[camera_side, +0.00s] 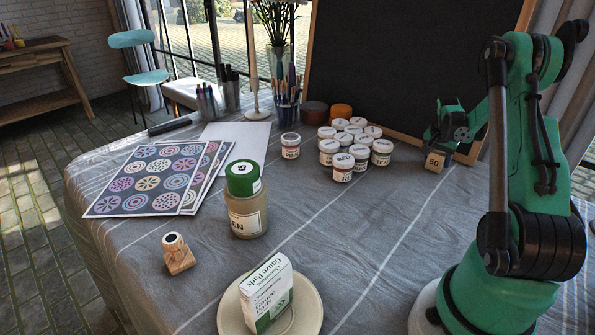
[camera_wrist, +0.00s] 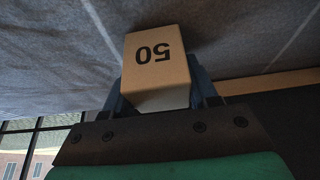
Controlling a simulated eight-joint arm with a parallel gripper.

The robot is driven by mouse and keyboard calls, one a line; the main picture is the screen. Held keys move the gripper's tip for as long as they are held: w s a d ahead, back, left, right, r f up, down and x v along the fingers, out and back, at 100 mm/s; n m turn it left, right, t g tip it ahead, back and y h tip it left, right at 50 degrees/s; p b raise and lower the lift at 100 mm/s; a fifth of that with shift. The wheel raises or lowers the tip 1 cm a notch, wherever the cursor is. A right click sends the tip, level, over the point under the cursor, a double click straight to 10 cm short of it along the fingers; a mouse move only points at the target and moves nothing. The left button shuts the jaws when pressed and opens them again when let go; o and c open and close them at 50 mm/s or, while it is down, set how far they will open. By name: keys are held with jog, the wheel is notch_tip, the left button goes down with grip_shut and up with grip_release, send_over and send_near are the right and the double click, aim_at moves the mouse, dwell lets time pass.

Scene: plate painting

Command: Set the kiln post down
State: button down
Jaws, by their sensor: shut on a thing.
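The kiln post (camera_side: 434,161) is a small tan block marked "50". In the side view it is at the right, in front of the blackboard's lower edge. My gripper (camera_side: 441,146) is shut on it from above. In the wrist view the kiln post (camera_wrist: 157,62) sits between the two fingers of my gripper (camera_wrist: 158,92), with its "50" upside down. The block looks low over the cloth; I cannot tell whether it touches the table.
Several white-lidded jars (camera_side: 349,146) cluster left of the post. The blackboard (camera_side: 400,70) stands behind. A green-capped bottle (camera_side: 246,205), a wooden stamp (camera_side: 178,254) and a plate (camera_side: 309,312) with a gauze box (camera_side: 267,290) are nearer. The tablecloth (camera_side: 400,215) is clear in front.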

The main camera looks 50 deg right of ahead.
jog(key=shift+f, duration=0.15)
jog(key=shift+c, duration=1.2)
grip_release()
jog(key=v, duration=1.2)
jog(key=w+a+r+n+t, duration=0.3)
jog(key=w+a+n, duration=0.3)
jog(key=a, duration=0.5)
jog(key=w+a+n+t+y, duration=0.1)
jog(key=a+n+t+y, duration=0.3)
jog(key=a+n, duration=0.8)
jog(key=a, duration=1.2)
jog(key=shift+w+a+f, duration=0.2)
jog(key=shift+a+f, duration=0.1)
jog(key=shift+f, duration=0.05)
